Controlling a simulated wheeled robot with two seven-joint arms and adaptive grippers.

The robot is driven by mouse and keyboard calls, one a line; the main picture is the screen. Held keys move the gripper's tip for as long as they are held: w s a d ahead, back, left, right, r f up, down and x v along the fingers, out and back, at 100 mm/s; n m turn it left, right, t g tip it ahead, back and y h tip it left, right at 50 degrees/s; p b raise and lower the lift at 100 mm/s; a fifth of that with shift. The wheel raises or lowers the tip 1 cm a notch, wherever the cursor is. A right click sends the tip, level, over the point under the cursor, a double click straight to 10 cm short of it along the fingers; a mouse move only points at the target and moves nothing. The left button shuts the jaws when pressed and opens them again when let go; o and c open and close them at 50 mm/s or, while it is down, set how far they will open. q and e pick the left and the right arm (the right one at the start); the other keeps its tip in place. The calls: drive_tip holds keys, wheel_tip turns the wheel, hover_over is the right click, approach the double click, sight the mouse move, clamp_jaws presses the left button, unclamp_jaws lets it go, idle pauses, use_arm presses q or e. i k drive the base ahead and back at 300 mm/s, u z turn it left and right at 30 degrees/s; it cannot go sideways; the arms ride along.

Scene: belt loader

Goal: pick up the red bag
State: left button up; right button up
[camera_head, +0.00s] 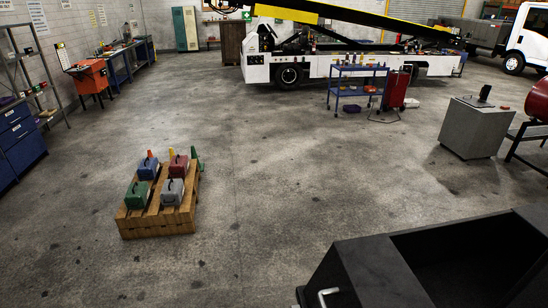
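The red bag (179,166) sits upright at the back right of a wooden pallet (160,226) on the floor, left of centre. It has a dark handle on top. A blue bag (147,168) stands to its left. A green bag (136,195) and a grey bag (172,192) stand in front, and the grey one partly hides the red bag's lower part. Neither of my grippers is in view.
Small orange, yellow and green pointed objects show behind the bags. A dark open-topped box (365,272) fills the bottom right. A grey block (474,128) and blue cart (357,91) stand further off. The belt loader (325,67) is at the back. Floor around the pallet is clear.

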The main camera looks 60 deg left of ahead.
sight(178, 167)
drive_tip(key=k, duration=1.65)
drive_tip(key=u, duration=3.35)
drive_tip(key=i, duration=7)
